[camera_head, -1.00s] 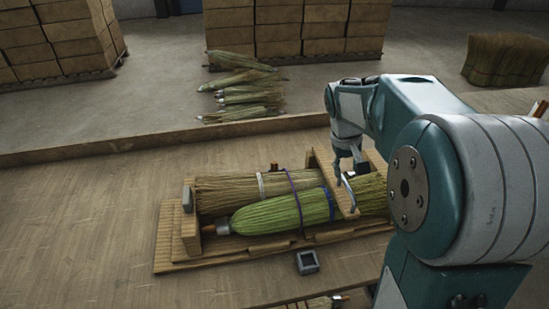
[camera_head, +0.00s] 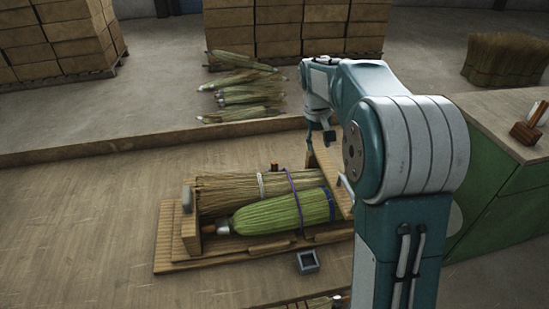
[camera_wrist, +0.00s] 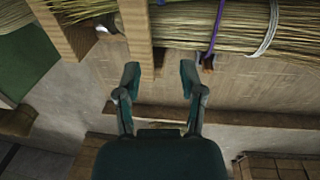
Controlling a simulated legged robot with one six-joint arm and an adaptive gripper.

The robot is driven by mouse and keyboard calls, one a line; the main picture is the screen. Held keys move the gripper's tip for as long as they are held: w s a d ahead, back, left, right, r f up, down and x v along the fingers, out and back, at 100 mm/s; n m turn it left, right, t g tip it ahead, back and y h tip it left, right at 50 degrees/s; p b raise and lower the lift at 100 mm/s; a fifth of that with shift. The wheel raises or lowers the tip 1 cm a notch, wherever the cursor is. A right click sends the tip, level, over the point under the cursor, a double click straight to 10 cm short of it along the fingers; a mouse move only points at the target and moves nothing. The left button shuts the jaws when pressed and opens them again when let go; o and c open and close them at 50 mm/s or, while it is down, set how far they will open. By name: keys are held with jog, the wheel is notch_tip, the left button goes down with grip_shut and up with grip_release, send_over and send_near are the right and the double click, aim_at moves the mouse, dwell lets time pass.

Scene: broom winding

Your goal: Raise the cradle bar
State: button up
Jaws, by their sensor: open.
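The cradle bar (camera_head: 327,180) is a flat wooden bar lying crosswise over the right part of a wooden cradle (camera_head: 165,240). It also shows as an upright plank in the wrist view (camera_wrist: 135,28). A straw bundle (camera_head: 225,192) and a green broom head (camera_head: 270,217) lie under or beside it in the cradle. A metal handle shows near the bar's front end, partly hidden by my arm. My gripper (camera_head: 319,138) is open and empty beyond the bar's far end. In the wrist view its spread fingers (camera_wrist: 159,80) are apart from the bar.
A small grey square block (camera_head: 307,262) sits in front of the cradle. Loose brooms (camera_head: 240,95) lie on the floor behind, before stacked boxes (camera_head: 290,25). A green cabinet (camera_head: 500,190) stands at the right. The floor left of the cradle is clear.

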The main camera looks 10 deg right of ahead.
aim_at(274, 162)
jog(key=shift+y, duration=0.7)
jog(key=w+a+f, duration=0.3)
jog(key=w+f, duration=0.1)
jog(key=f, duration=0.1)
jog(key=w+a+f, duration=0.3)
jog(key=w+f, duration=0.2)
jog(key=w+a+f, duration=0.2)
jog(key=w+f, duration=0.3)
jog(key=shift+a+f, duration=0.4)
